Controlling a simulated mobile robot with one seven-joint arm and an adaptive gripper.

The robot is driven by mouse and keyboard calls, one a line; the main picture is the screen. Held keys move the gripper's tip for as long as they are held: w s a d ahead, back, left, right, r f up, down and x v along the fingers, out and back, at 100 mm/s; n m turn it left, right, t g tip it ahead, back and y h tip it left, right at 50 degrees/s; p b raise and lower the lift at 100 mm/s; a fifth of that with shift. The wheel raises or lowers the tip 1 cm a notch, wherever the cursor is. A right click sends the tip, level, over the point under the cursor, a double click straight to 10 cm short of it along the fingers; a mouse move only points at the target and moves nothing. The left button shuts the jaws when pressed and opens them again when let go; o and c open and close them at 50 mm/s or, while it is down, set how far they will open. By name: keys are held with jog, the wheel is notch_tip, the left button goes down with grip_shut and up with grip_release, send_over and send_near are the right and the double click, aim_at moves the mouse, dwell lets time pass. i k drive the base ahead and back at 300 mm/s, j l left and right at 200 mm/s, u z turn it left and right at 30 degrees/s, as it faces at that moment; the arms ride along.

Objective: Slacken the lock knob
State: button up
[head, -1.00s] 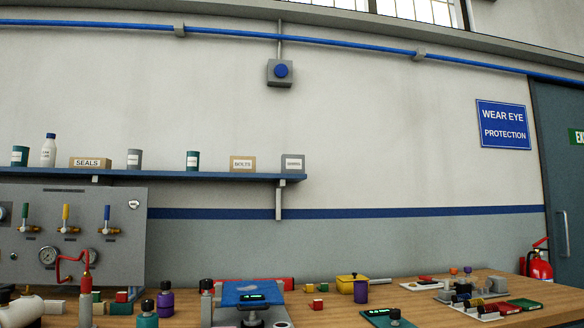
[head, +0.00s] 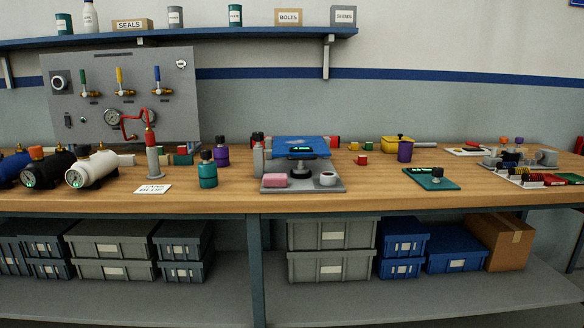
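On the bench, a grey base plate (head: 335,187) carries a fixture with a tilted blue top (head: 297,147) and a small green-lit display (head: 301,150). A round dark part (head: 302,171), perhaps a knob, sits under the blue top. A teal board (head: 418,183) to the right carries another green display and a dark knob (head: 437,173). I cannot tell which of these is the lock knob, or how tight either is. My gripper is not in view.
A pink block (head: 274,181) and a white ring (head: 327,179) lie on the base plate. A grey bottle (head: 258,158) stands at its left edge. Tanks (head: 92,167) and a gauge panel (head: 122,97) are at left. Bare wood (head: 378,180) lies between the plate and the teal board.

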aim_at(257, 137)
jog(key=i+j, duration=0.2)
jog(key=i, duration=0.3)
jog(key=i+j, duration=0.15)
jog(key=i, duration=0.4)
